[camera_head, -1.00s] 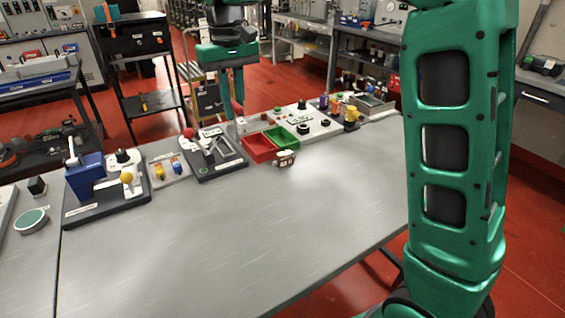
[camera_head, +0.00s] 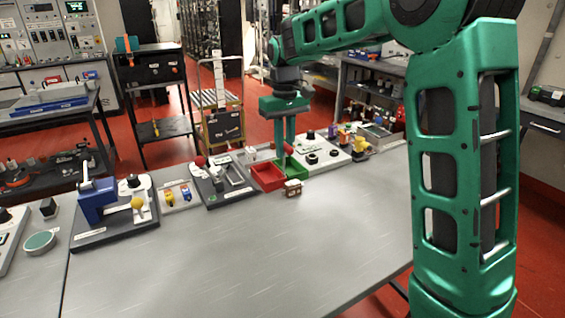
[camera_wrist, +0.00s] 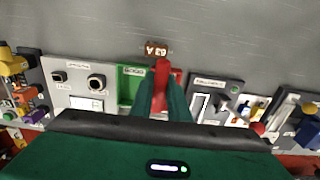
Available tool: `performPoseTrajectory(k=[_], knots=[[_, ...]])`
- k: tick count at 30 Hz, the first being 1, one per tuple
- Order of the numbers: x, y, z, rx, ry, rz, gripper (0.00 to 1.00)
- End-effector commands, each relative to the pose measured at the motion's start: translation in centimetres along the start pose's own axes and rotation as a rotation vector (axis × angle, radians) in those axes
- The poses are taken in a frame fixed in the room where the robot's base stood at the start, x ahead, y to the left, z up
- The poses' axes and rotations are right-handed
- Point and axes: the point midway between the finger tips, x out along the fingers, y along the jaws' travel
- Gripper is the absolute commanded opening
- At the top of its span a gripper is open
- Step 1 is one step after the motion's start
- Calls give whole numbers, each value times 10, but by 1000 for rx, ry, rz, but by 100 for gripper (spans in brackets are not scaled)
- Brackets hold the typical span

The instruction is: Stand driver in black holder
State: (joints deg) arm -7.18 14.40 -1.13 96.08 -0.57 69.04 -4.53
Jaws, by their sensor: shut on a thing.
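My gripper (camera_head: 285,140) points down over the red and green bins in the head view. In the wrist view my gripper (camera_wrist: 163,100) is shut on a red-handled tool (camera_wrist: 161,74), which looks like the driver. Its lower part is hidden. A white board (camera_head: 342,160) beside the green bin carries several black fittings. A black round one (camera_head: 311,158) sits near its front edge. I cannot tell which one is the black holder. The driver is apart from them.
The green bin (camera_head: 296,174) and red bin (camera_head: 267,178) lie under my gripper. A small brown block (camera_head: 293,188) marked 63 A stands in front of them. Dark fixture boards (camera_head: 225,194) line the table to the left. The front of the grey table (camera_head: 220,260) is clear.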

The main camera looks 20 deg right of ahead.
Motion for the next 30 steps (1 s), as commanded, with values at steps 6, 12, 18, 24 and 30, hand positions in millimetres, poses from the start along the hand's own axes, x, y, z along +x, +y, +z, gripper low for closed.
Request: performPoseTrajectory(k=[6, 12, 18, 24, 30], knots=[[9, 13, -1, -1, 1, 0, 0], [30, 13, 0, -1, -3, 0, 0], [48, 13, -1, -1, 1, 0, 0], [48, 13, -1, -1, 1, 0, 0], [50, 12, -1, -1, 1, 0, 34]])
